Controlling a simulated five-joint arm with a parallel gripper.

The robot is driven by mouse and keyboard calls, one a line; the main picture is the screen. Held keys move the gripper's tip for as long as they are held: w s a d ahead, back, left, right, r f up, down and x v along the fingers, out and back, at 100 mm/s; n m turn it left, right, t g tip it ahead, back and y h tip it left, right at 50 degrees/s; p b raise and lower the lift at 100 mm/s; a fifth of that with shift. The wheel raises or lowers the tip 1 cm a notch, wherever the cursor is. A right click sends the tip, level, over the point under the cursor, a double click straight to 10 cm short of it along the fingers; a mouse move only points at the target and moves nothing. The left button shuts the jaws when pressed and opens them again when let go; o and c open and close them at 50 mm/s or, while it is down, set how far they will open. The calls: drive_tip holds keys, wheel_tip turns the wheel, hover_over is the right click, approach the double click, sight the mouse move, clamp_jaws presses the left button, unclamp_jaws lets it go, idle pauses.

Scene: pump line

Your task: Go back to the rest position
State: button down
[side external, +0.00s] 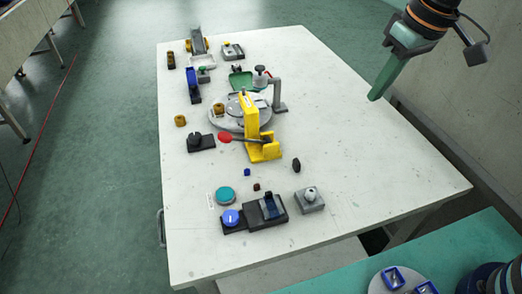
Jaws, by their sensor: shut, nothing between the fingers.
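My gripper (374,97) is at the upper right of the side external view, high above the right edge of the white table (370,190). Its green fingers are together, point down and to the left, and hold nothing. It is well apart from everything on the table. The grey and orange wrist above it runs out of the top of the picture.
A yellow lever press (249,125) with a red knob (225,138) stands beside a round grey turntable (229,118). A grey post (278,93) rises behind. Switch blocks (265,210) and small parts stand at the front. The table's right side is clear.

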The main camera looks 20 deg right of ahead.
drive_tip(key=s+d+m+t, duration=0.1)
drive_tip(key=s+d, duration=0.3)
drive_tip(key=d, duration=0.2)
drive_tip(key=s+d+m+t+h, duration=0.1)
drive_tip(key=s+d, duration=0.3)
drive_tip(key=d, duration=0.2)
drive_tip(key=shift+d+r+m+t, duration=0.4)
